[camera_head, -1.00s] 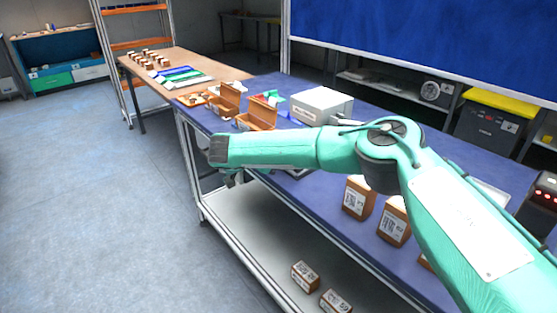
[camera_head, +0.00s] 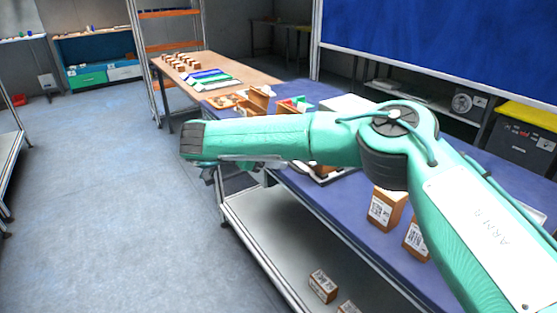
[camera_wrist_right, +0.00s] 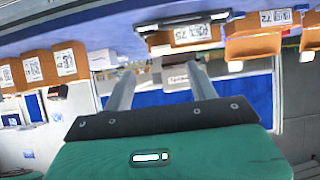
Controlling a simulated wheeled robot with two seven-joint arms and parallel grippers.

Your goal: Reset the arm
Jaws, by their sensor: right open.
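My right arm (camera_head: 265,137) reaches across the head view from the lower right, bent at the elbow, with its wrist end at the left, over the floor beside the blue table. In the head view the right gripper is mostly hidden below the wrist. In the right wrist view my right gripper (camera_wrist_right: 160,88) has its two fingers apart, with nothing held between them. That view appears upside down. My left gripper does not show.
The blue table (camera_head: 305,200) carries cardboard boxes with printed labels (camera_head: 382,208) and open brown bins (camera_head: 258,100). Its lower shelf (camera_head: 270,235) holds a labelled box (camera_head: 322,285). A wooden table (camera_head: 240,75) stands behind. The floor (camera_head: 110,190) at left is clear.

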